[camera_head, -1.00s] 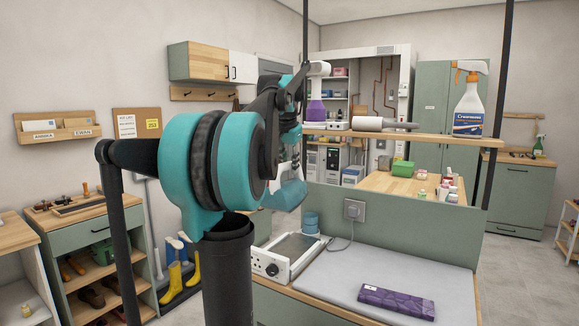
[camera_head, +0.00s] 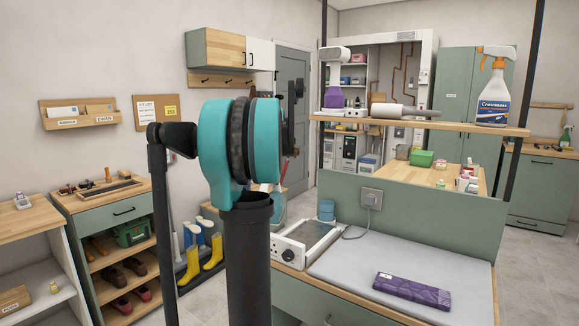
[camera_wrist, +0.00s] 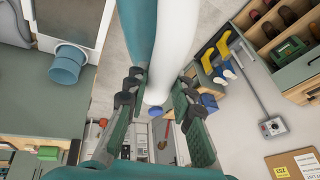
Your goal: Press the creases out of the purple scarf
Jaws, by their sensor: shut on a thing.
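The purple scarf (camera_head: 411,290) lies as a folded, patterned rectangle on the grey pressing pad (camera_head: 345,262), towards its front right. My gripper (camera_wrist: 158,135) shows in the wrist view with its dark green fingers on both sides of a smooth white, rounded tool (camera_wrist: 172,50). Its full shape is hidden, and I cannot tell exactly what it is. In the head view my own arm hides most of the gripper and the held tool, left of the pad and apart from the scarf.
A white heating plate (camera_head: 302,244) with a knob stands at the pad's left, with a blue cup (camera_head: 326,209) behind it. A wooden shelf (camera_head: 430,125) above the counter carries a spray bottle (camera_head: 494,95). A green panel (camera_head: 420,212) backs the pad.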

